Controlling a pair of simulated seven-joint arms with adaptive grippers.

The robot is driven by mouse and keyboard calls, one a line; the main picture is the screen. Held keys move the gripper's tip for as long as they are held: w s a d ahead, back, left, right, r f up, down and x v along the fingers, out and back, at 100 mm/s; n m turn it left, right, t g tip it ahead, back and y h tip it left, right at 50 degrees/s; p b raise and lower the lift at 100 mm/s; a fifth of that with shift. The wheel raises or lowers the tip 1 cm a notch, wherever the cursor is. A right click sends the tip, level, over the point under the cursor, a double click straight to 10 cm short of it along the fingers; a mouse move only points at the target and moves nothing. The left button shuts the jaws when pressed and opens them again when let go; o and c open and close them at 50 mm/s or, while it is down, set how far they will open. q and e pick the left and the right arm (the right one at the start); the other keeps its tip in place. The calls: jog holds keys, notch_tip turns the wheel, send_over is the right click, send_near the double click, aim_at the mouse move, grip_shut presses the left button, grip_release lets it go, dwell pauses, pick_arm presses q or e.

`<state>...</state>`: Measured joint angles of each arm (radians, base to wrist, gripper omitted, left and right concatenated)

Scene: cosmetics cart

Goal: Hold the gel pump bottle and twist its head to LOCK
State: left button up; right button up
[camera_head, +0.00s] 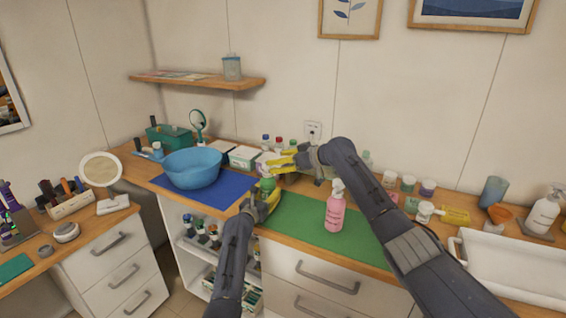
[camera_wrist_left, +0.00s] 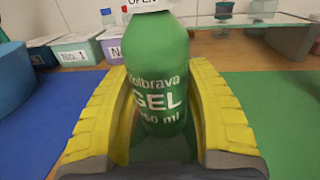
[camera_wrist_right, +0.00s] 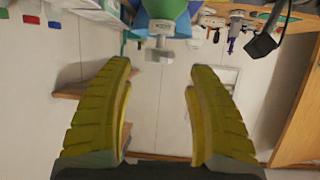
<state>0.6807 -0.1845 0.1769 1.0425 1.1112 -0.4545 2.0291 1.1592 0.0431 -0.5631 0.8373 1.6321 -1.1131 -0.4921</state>
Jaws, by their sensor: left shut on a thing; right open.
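The green gel pump bottle (camera_head: 267,184) stands upright by the border of the blue and green mats. In the left wrist view the bottle (camera_wrist_left: 160,75) shows "GEL" lettering, with a white collar (camera_wrist_left: 148,6) reading "OPEN" cut off at the top edge. My left gripper (camera_head: 264,203) is shut around its body, a yellow finger on each side. My right gripper (camera_head: 282,160) is open and empty, above and just behind the bottle in the head view. In the right wrist view a pale pump-like piece (camera_wrist_right: 160,50) lies beyond the open fingertips; the pump head is otherwise unclear.
A pink pump bottle (camera_head: 335,211) stands on the green mat (camera_head: 300,222), right of the gel bottle. A blue bowl (camera_head: 192,169) sits on the blue mat (camera_head: 222,190). Small boxes and bottles line the back. A white tray (camera_head: 500,262) is at the right.

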jog(key=shift+v, duration=0.8)
jog(key=shift+o, duration=0.2)
jog(key=shift+s, duration=0.1)
jog(key=shift+c, duration=0.2)
jog(key=shift+s+r+m+t+h, duration=0.9)
jog(key=shift+s+m+t+h, duration=1.1)
jog(key=shift+s+m, duration=0.4)
jog(key=shift+x, duration=5.75)
jog(key=shift+w+r, duration=0.15)
jog(key=shift+w, duration=0.05)
